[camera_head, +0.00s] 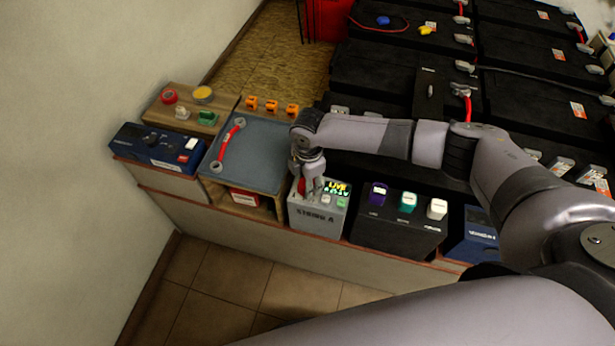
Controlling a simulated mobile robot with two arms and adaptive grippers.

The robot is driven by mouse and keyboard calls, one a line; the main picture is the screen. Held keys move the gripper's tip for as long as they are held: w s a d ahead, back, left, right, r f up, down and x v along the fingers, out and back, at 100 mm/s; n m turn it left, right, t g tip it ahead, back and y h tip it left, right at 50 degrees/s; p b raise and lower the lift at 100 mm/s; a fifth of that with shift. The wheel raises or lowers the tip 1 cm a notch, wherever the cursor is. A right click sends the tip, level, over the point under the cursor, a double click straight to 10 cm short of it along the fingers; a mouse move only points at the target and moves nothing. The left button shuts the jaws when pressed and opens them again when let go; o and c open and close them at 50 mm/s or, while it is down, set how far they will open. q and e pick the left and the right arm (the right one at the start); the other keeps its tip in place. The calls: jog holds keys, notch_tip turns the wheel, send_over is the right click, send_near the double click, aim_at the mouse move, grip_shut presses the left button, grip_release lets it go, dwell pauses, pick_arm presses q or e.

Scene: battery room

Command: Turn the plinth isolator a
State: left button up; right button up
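The plinth isolator (317,219) is a grey box marked STRING A on the bench, with an upright lit display reading LIVE and small buttons on top. A red handle (301,187) shows at its top left, partly hidden by my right gripper (309,185). That gripper points down over the box, its fingers at the red handle. I cannot tell whether the fingers are closed on the handle or only beside it. My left gripper is not in view.
A black box (398,229) with purple, teal and white switches stands close on the right. On the left are a blue-grey mat (262,150) with a red cable, a dark blue box (150,150) and a wooden board (160,108). Black batteries (380,70) fill the back.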

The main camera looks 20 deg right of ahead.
jog(key=m+p, duration=0.3)
jog(key=shift+s+r+m, duration=0.1)
jog(key=shift+r+m, duration=0.15)
jog(key=shift+m, duration=0.15)
jog(key=m+p, duration=0.3)
jog(key=m, duration=0.1)
jog(key=shift+p, duration=0.35)
jog(key=m+p, duration=0.2)
jog(key=m, duration=0.2)
jog(key=shift+a+f+m, duration=0.1)
jog(key=shift+m, duration=0.3)
jog(key=shift+f+m+p, duration=0.1)
jog(key=shift+m+p, duration=0.85)
jog(key=shift+m, duration=0.55)
jog(key=o, duration=0.9)
jog(key=shift+c, duration=0.2)
